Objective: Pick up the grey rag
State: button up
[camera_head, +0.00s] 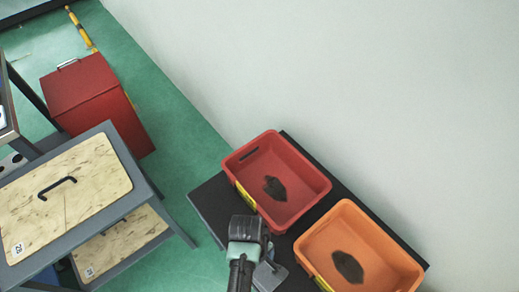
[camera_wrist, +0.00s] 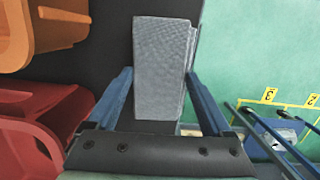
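The grey rag (camera_wrist: 160,70) is a folded, textured grey block lying on the dark table top (camera_wrist: 105,60), close to the table's edge in the wrist view. My gripper (camera_wrist: 160,75) is open, with one blue finger to the left of the rag and one to the right. The near part of the rag lies between the fingers. I cannot tell whether either finger touches it. In the head view, a small grey shape beside my wrist appears to be the rag (camera_head: 269,276), partly hidden by my arm.
A red bin (camera_head: 300,165) and an orange bin (camera_head: 385,250), each with a dark patch inside, stand on the table beside the rag. Green floor (camera_wrist: 245,50) lies beyond the table edge. A grey cart with wooden panels (camera_head: 65,195) and a red box (camera_head: 85,85) stand left.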

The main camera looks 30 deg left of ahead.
jog(key=c, duration=0.5)
jog(key=shift+r, duration=0.1)
notch_tip(320, 180, up, 10)
jog(key=shift+f+p, duration=0.1)
jog(key=shift+p, duration=0.45)
